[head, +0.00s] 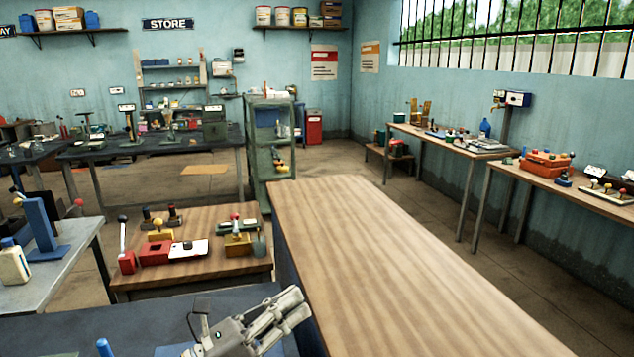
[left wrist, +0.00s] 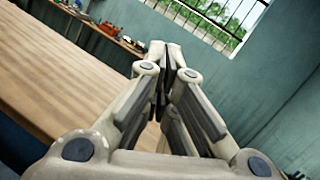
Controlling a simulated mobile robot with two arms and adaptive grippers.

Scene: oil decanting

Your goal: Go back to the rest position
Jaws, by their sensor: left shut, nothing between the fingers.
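My left gripper (head: 298,302) shows at the bottom middle of the head view, pale grey, in front of the near left end of a long wooden table. It also shows in the left wrist view (left wrist: 167,50), with its fingers closed together and nothing between them. It points toward the window wall in that view. My right gripper is in neither view.
The long wooden table (head: 400,265) is bare. A smaller wooden table (head: 200,215) on the left holds tools and a red box. A grey bench (head: 60,270) stands at far left. Side tables (head: 440,145) line the right wall. A green shelf cabinet (head: 256,150) stands behind.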

